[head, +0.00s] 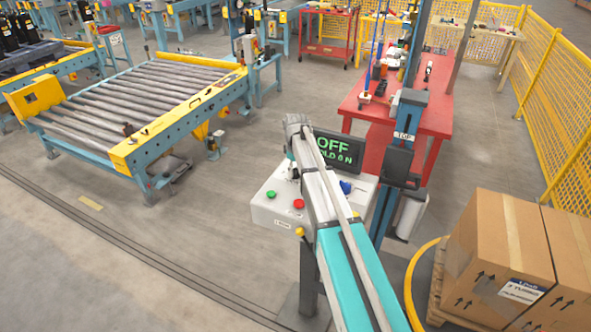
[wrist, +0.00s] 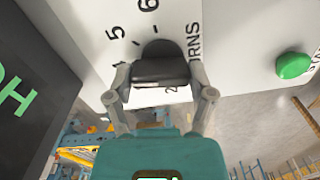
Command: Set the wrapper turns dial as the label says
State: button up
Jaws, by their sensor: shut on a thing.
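The turns dial (wrist: 160,48) is a dark round knob on the white panel in the wrist view. My gripper (wrist: 160,78) is shut on it, a finger on each side. The printed digits 5 and 6 show above the dial, with part of the word TURNS to its right; the other marks and the dial's pointer are mostly hidden. In the head view my arm covers the dial on the white control box (head: 268,213). A carton label (head: 521,291) at lower right reads TURNS after a digit too small to read surely.
The control box carries a green button (head: 271,194), a red button (head: 299,204) and a blue knob (head: 346,187). Its dark display (head: 340,152) shows OFF in green. A roller conveyor (head: 130,95) is at left.

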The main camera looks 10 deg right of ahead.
jog(key=n, duration=0.5)
jog(key=shift+w+n, duration=0.1)
jog(key=shift+n, duration=0.2)
jog(key=n, duration=0.5)
jog(key=shift+a, duration=0.1)
jog(key=o, duration=1.1)
jog(key=shift+m, duration=0.3)
